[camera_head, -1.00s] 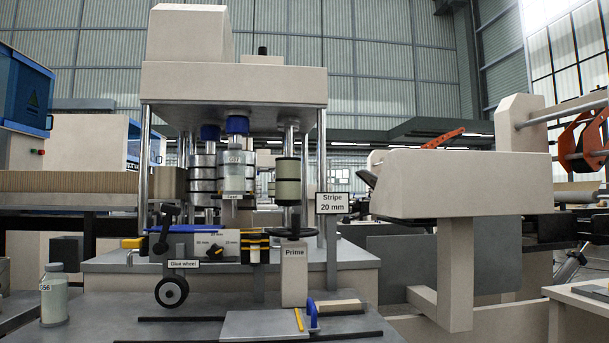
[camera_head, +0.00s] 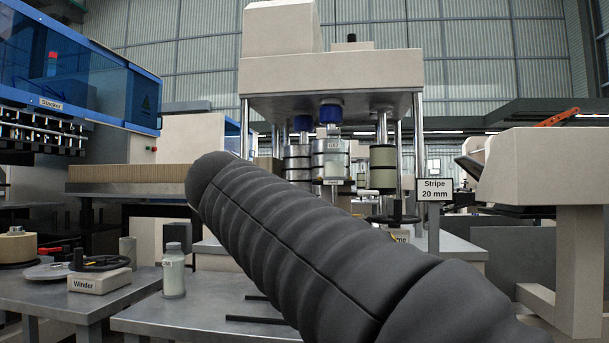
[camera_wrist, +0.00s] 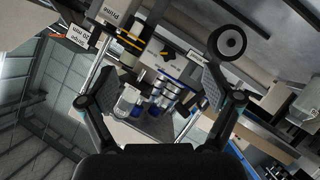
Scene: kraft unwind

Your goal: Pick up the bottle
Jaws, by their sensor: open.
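Two bottles show in the head view. One pale bottle with a grey cap (camera_head: 174,274) stands upright on the grey table at the left. Another, a clear labelled bottle (camera_head: 333,158) with pale contents, is upright in the machine under a blue cap-like part. In the wrist view, a clear container that looks like the machine's bottle (camera_wrist: 129,103) shows beside the left finger, tilted by the camera's roll. My gripper (camera_wrist: 158,78) is open, with nothing between its fingers. The gripper is out of the head view.
My black ribbed arm covers the middle of the head view and hides the machine's lower front. The machine (camera_head: 330,78) has steel posts and a "Stripe 20 mm" sign (camera_head: 434,189). A winder (camera_head: 98,281) stands on the left table. A black wheel (camera_wrist: 231,41) shows in the wrist view.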

